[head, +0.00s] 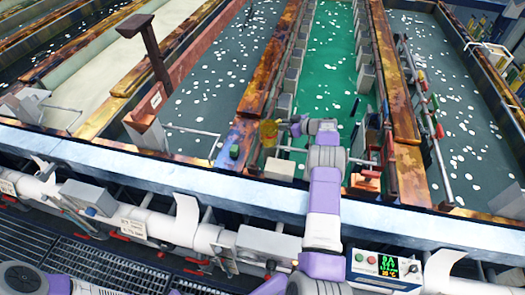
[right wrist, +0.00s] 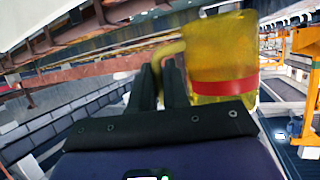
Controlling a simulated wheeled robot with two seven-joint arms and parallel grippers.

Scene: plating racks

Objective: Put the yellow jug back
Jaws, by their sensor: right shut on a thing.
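The yellow jug (head: 268,131) is small and partly hidden in the head view, just left of my right gripper (head: 286,127). It hangs over the near end of the tanks, by the wall between the grey-blue tank and the green tank. In the right wrist view the jug (right wrist: 222,58) is large, translucent yellow with a red band. There my right gripper (right wrist: 168,75) is shut on its handle (right wrist: 170,50). My left gripper is out of view.
A green tank (head: 327,45) and grey-blue tanks (head: 215,88) hold floating white pieces. Rusty dividers (head: 268,65) separate them. A pale ledge (head: 130,165) with pipes runs along the front. A control box (head: 385,268) with a lit display stands at the lower right.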

